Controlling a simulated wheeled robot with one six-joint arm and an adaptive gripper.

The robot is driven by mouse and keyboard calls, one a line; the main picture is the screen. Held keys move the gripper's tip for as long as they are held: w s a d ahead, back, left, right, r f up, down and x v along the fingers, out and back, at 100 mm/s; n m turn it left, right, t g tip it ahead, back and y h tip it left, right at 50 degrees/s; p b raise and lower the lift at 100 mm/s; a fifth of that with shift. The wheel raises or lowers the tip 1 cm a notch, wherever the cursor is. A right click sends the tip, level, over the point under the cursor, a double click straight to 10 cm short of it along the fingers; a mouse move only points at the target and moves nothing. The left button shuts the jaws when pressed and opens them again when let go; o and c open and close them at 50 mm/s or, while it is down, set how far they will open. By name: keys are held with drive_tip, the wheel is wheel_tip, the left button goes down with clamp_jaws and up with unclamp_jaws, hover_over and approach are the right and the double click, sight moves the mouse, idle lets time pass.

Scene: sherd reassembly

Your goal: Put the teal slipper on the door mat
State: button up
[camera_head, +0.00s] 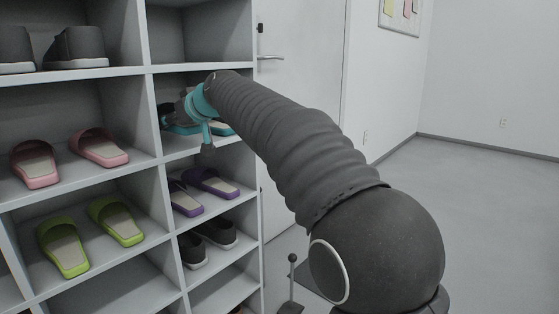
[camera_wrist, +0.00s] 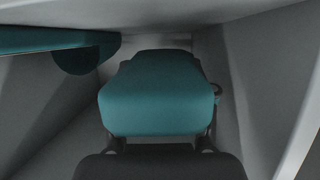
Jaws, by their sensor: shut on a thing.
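Teal slippers are in a middle compartment of the shoe rack. In the head view one teal slipper (camera_head: 176,126) shows beside my gripper (camera_head: 184,106), and a bit of teal (camera_head: 222,128) shows to its right. In the wrist view a teal slipper (camera_wrist: 158,95) fills the middle, between the fingers of my gripper (camera_wrist: 162,138), which is shut on it. Another teal shape (camera_wrist: 50,40) is at the upper left, probably the other slipper. My wrist hides much of the compartment. A dark mat (camera_head: 318,284) lies on the floor near the door, partly hidden by my arm.
The white rack (camera_head: 150,72) has boards and dividers close around my gripper. Purple slippers (camera_head: 209,183) and dark shoes (camera_head: 215,233) are below, pink (camera_head: 100,148) and green slippers (camera_head: 117,220) to the left. A thin stand with a knob (camera_head: 292,258) is near the mat. Floor at right is clear.

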drive_tip(key=x, duration=0.3)
drive_tip(key=shift+r, duration=0.3)
drive_tip(key=shift+f, duration=0.55)
